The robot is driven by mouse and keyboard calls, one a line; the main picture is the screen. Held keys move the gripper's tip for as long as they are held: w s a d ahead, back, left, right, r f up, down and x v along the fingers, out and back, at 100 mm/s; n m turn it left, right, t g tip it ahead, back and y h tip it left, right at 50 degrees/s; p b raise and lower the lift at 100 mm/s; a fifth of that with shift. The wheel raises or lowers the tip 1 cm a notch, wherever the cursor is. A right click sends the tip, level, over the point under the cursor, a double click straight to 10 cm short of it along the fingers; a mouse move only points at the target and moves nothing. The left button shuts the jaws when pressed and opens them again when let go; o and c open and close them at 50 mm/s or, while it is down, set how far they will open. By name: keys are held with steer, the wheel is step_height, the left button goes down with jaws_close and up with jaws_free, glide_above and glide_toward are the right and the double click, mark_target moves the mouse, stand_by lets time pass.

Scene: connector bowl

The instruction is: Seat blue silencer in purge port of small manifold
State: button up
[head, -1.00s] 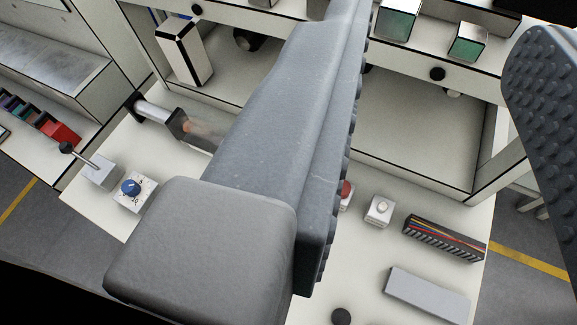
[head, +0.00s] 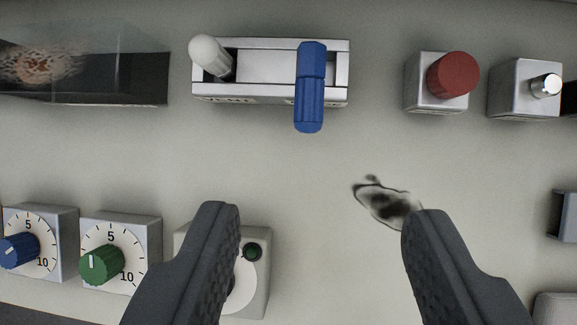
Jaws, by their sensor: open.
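The small manifold (head: 270,90) is a silver block at the top middle of the head view, with dark recesses in its upper face. A ribbed blue silencer (head: 310,95) is at its right part, its lower end reaching past the block's front edge. I cannot tell whether it is seated in a port or only rests there. A white silencer (head: 212,58) leans at the manifold's left end. My gripper (head: 322,215) is open and empty, its two fingers wide apart, nearer the camera and below the manifold in the picture.
A red button box (head: 438,80) and a silver button box (head: 525,88) are to the right. Blue (head: 40,245) and green (head: 120,250) dial boxes are lower left. A gauge box (head: 255,270) is partly behind the left finger. A dark stain (head: 388,203) marks the otherwise clear panel.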

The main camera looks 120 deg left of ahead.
step_height(320, 180, down, 3)
glide_above(308, 122)
steer(key=s, duration=0.3)
steer(key=shift+g, duration=0.4)
steer(key=f, duration=0.7)
steer(key=shift+w+a+f+b, duration=0.2)
steer(key=shift+f+b, duration=0.1)
steer(key=shift+b, duration=0.1)
steer(key=shift+b+x, duration=0.5)
steer(key=shift+x, duration=2.05)
steer(key=shift+w+r, duration=0.1)
steer(key=shift+w, duration=0.1)
jaws_close()
